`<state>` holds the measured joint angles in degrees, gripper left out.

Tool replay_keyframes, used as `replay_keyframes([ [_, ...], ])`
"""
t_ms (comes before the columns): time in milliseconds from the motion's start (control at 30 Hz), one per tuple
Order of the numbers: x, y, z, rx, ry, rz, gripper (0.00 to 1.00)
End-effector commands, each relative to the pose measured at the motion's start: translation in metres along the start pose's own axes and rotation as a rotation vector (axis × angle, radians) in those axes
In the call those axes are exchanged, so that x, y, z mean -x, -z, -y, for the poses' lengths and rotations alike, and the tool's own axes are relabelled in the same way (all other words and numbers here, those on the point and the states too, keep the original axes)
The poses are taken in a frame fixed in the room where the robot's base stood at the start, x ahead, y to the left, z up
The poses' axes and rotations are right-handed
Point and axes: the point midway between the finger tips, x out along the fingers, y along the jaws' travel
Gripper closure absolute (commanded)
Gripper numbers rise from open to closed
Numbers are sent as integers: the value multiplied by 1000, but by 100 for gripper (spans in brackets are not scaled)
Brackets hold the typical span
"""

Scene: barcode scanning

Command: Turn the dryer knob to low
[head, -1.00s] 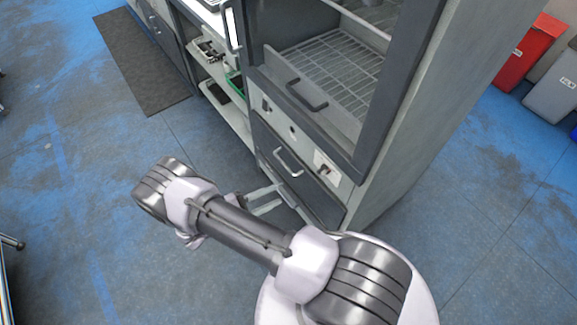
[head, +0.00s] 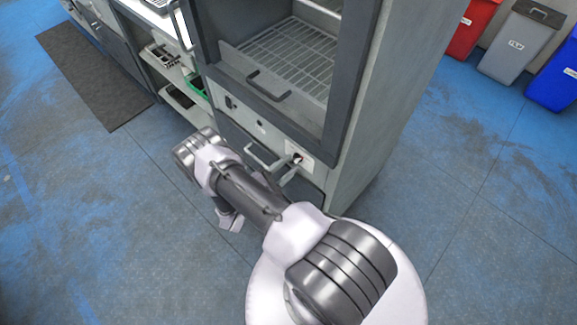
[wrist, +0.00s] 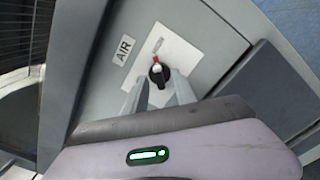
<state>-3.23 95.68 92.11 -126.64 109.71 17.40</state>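The dryer (head: 352,142) is a grey cabinet with a wire-rack chamber. Its knob (wrist: 158,72), black with a red and white part, sits on a white plate beside an "AIR" label (wrist: 124,50) in the wrist view. In the head view the knob (head: 298,158) is small, low on the dryer's front, and its setting is too small to read. My gripper (wrist: 160,84) is open, its two grey fingers pointing at the knob from below in the wrist view. The fingertips are close to the knob; I cannot tell whether they touch it.
Shelves with small items (head: 165,55) stand at left. Red, grey and blue bins (head: 515,45) are at right.

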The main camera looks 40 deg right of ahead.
Motion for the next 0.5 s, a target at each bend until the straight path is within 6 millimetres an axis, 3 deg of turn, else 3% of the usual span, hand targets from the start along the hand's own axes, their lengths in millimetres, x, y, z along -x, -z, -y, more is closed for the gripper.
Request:
replay_keyframes([
  [267,-1,0,0,0,0,0,69],
  [400,-1,0,0,0,0,0,97],
  [500,-1,0,0,0,0,0,100],
])
